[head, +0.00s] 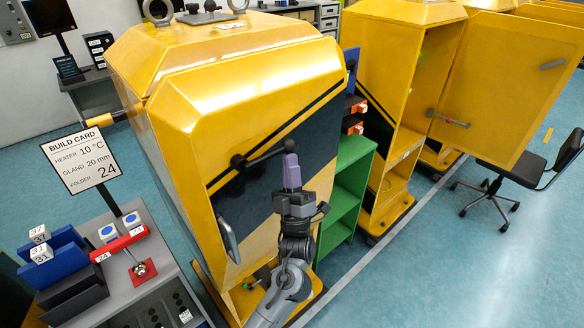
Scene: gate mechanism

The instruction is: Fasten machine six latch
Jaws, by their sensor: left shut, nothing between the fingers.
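A large yellow machine (225,80) with a black diagonal band stands in the middle of the head view. No machine number is readable on it. Its dark latch lever (262,157) has a round pivot at the left and a ball end at the right. The lever points right and slightly up across the closed front panel. My left gripper (291,165) has purple fingers, shut and empty, just below the lever's ball end. I cannot tell whether they touch it. A grey pull handle (228,239) is lower left on the front. My right gripper is out of view.
A green shelf (345,190) stands right of the machine. Behind it is another yellow machine with its door (505,80) swung open. A grey bench (150,260) with a build card (82,160) is at left. Open floor lies at right, with a black chair (495,180).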

